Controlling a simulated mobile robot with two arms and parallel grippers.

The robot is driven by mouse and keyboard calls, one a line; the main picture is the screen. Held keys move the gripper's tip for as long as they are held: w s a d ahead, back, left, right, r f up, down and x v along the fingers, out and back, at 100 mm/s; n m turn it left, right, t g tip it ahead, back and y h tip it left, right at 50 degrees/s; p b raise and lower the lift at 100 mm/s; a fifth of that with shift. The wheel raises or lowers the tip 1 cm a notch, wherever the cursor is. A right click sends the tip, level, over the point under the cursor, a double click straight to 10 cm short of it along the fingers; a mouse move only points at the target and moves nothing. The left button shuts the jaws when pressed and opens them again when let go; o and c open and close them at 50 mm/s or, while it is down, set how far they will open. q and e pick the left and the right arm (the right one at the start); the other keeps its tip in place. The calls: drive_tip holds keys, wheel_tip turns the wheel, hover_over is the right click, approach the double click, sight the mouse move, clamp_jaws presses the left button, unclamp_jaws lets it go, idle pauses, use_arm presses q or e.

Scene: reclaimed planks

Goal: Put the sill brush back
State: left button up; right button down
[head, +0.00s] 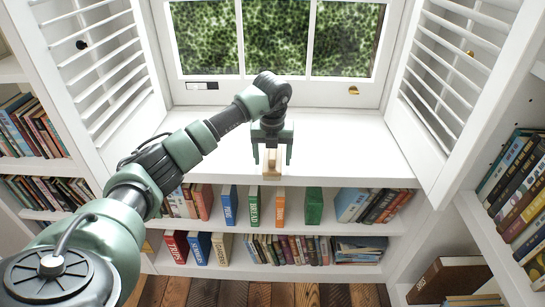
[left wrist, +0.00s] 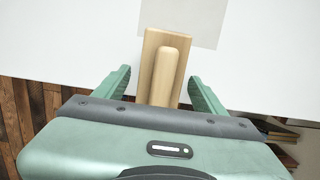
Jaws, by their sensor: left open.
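The sill brush, a pale wooden block with a rounded grip along its top (head: 271,168), is near the front edge of the white window sill (head: 335,150). In the left wrist view the brush (left wrist: 164,72) lies between the fingers; no bristles show. My left gripper (head: 272,157) points down over it and is open, one finger on each side. In the left wrist view a gap shows between each finger of the gripper (left wrist: 161,76) and the wood. A pale grey square patch (left wrist: 190,22) lies on the white sill beyond the brush. My right gripper is not in view.
White louvred shutters (head: 95,75) (head: 455,80) stand open at both sides. The window (head: 275,38) closes off the back. Shelves of books (head: 290,250) are below the sill, with more at both sides. The sill is clear to the right.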

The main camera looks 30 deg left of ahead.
sight(272, 154)
use_arm(q)
drive_tip(key=shift+r, duration=0.2)
drive_tip(key=r, duration=0.4)
drive_tip(key=s+r+p, duration=0.1)
drive_tip(key=r, duration=0.3)
drive_tip(key=d+r, duration=0.1)
drive_tip(key=r, duration=0.2)
drive_tip(key=shift+s+r, duration=0.25)
drive_tip(key=shift+r, duration=0.15)
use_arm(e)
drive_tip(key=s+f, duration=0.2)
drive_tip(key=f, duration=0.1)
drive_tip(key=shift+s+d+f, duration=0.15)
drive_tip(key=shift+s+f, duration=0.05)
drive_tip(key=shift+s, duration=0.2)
